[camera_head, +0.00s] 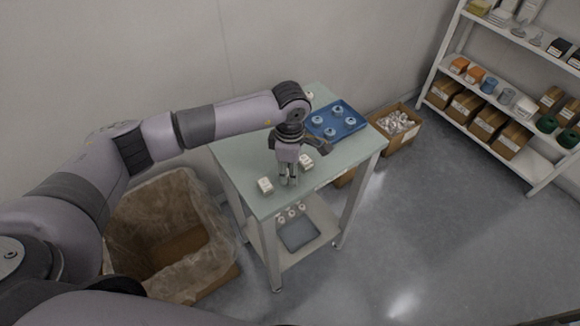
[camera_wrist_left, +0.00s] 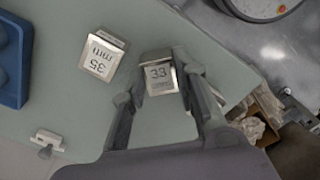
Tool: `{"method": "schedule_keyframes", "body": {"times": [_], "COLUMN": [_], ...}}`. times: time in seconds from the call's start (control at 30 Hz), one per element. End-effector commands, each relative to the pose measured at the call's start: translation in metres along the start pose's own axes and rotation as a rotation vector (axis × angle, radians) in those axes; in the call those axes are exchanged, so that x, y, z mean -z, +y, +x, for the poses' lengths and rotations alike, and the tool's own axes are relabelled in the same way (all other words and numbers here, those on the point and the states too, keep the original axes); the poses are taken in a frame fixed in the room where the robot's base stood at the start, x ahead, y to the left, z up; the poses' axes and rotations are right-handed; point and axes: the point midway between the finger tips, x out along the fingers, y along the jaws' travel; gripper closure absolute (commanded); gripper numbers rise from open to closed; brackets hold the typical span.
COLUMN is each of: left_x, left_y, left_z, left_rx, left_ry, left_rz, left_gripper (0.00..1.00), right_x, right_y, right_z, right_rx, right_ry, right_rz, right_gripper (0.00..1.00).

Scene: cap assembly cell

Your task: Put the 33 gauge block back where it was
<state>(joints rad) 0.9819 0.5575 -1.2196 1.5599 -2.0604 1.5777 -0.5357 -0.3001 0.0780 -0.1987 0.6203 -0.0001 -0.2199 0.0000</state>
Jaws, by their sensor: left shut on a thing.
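The 33 gauge block (camera_wrist_left: 160,77) is a small metallic block with a pale face marked 33, between the fingertips of my left gripper (camera_wrist_left: 165,95) in the left wrist view. The left gripper (camera_head: 289,182) is shut on it, pointing down over the table. The held block is hard to make out in the head view. The 35 gauge block (camera_wrist_left: 102,56) stands on the table beside it, apart from the fingers. My right gripper is not in view.
A blue tray (camera_head: 325,133) with several round parts lies toward the back of the green table (camera_head: 240,155). An open carton (camera_head: 408,141) of parts stands beyond the table, a large lined box (camera_head: 192,190) to its left. Shelves (camera_head: 440,70) stand at right.

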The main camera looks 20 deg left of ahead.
Motion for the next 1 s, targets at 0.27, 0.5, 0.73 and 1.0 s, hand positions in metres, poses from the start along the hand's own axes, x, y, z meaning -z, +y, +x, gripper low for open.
{"method": "schedule_keyframes", "body": {"times": [0.27,0.5,0.73,1.0], "left_x": [-0.0003,0.0000,0.0001,-0.0001], "left_y": [0.0011,0.0007,0.0007,0.0012], "left_z": [0.0012,0.0017,0.0016,-0.0029], "left_rx": [-0.003,-0.002,-0.002,-0.003], "left_ry": [-0.002,-0.001,-0.001,-0.001], "left_rz": [0.000,-0.001,-0.001,-0.001], "left_gripper": [1.00,0.60,0.53,0.53], "right_x": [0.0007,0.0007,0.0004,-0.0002], "right_y": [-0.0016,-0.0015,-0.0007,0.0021], "right_z": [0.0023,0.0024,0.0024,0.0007], "right_rx": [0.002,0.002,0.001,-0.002], "right_ry": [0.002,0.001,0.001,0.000], "right_rz": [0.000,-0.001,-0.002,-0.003], "right_gripper": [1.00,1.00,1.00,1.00]}}
